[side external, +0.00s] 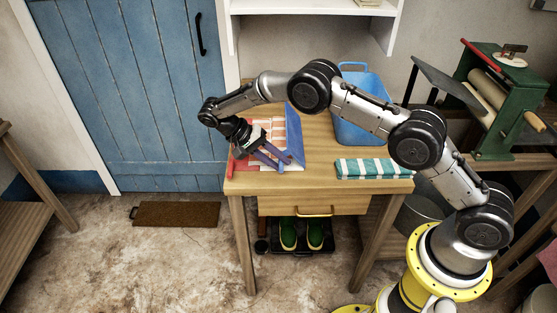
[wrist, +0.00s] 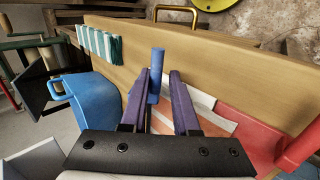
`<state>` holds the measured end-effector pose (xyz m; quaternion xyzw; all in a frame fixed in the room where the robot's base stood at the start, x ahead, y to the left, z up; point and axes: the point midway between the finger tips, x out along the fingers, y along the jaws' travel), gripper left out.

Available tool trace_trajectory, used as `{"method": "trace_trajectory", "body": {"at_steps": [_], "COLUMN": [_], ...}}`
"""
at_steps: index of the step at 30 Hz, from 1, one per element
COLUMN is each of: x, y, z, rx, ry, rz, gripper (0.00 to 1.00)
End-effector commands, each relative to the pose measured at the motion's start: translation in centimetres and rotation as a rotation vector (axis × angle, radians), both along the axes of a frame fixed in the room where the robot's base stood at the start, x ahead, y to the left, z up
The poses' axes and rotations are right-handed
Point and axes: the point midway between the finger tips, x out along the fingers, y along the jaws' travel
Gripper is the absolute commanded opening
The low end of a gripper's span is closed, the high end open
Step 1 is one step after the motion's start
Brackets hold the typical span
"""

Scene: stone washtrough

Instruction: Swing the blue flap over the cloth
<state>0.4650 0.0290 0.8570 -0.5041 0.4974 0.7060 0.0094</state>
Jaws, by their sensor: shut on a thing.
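The blue flap (side external: 294,130) stands raised at a steep tilt on the right side of the folding board on the table. The cloth (side external: 275,132), striped orange and white, lies on the board to its left and is partly hidden by my arm; it also shows in the wrist view (wrist: 212,114). My gripper (side external: 287,161) is at the flap's near end. In the wrist view its purple fingers are closed on the flap's blue peg-like handle (wrist: 157,62). The red flap (side external: 242,171) lies at the board's left; it also shows in the wrist view (wrist: 250,135).
A blue tub (side external: 362,115) stands at the table's back right. A folded teal-and-white striped cloth (side external: 373,169) lies at the front right. A white shelf (side external: 310,40) hangs behind. A green roller machine (side external: 500,100) stands farther right. Bare wood lies between board and tub.

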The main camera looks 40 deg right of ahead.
Motion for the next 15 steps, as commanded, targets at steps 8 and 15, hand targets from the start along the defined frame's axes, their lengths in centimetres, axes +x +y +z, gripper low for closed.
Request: {"method": "trace_trajectory", "body": {"at_steps": [8,15], "x": [0.00,-0.03], "y": [0.69,0.54], "z": [-1.59,-1.56], "rx": [0.022,0.021], "ry": [-0.006,-0.005], "rz": [0.010,0.007], "gripper": [0.37,0.47]}}
